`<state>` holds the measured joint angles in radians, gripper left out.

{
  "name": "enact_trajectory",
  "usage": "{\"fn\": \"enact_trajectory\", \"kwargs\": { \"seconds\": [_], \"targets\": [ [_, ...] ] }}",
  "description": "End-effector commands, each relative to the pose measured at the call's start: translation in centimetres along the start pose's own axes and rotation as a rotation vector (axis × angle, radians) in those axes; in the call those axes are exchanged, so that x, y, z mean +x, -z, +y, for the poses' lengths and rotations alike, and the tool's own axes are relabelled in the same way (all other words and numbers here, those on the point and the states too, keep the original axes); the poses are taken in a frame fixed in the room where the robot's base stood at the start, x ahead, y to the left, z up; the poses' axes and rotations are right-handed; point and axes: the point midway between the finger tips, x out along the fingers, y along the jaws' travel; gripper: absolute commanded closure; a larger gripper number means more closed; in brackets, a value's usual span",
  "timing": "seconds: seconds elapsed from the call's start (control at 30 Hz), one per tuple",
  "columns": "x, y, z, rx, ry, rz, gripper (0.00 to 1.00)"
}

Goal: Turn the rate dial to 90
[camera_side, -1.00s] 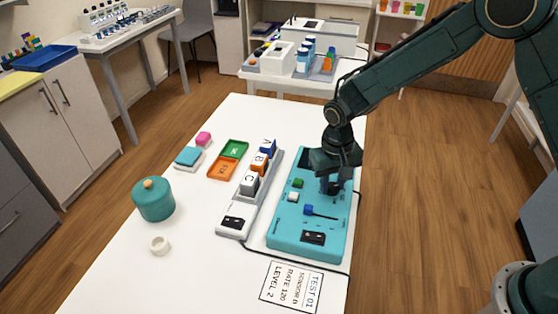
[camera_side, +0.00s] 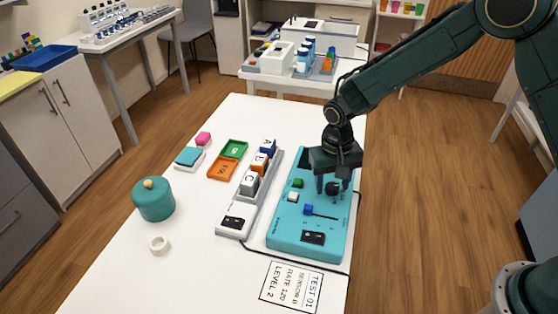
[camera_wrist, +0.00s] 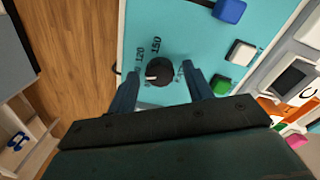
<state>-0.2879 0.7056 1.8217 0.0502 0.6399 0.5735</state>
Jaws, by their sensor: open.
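The rate dial is a round black knob (camera_wrist: 160,71) on the turquoise panel (camera_side: 283,233). In the wrist view a white mark on it points left and slightly down, below the printed 120. The 150 stands above it; other numbers around the dial are partly hidden or too small to read. The dial also shows in the side view (camera_side: 334,188), below my gripper (camera_side: 334,184). My gripper is open. In the wrist view its two fingers (camera_wrist: 161,77) stand on the left and right of the dial, with gaps; I cannot tell their exact height.
The panel also carries a blue lever (camera_side: 308,210), a white button (camera_side: 293,197), a green button (camera_side: 298,183) and a dark display (camera_side: 313,237). A grey rack with lettered blocks (camera_side: 249,184) stands left of it. A card (camera_side: 291,287) reading RATE 120 lies in front.

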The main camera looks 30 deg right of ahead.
Motion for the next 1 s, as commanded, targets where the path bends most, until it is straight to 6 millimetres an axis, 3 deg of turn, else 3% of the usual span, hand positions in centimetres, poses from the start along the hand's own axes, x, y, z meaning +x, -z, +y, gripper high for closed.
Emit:
{"fn": "enact_trajectory", "kwargs": {
  "seconds": [0.37,1.0],
  "targets": [
    [-1.3,0.0,0.0,-0.001,0.001,0.001,0.49],
    [-11.2,0.0,-0.1,-0.001,0.003,0.003,0.49]
  ]
}}
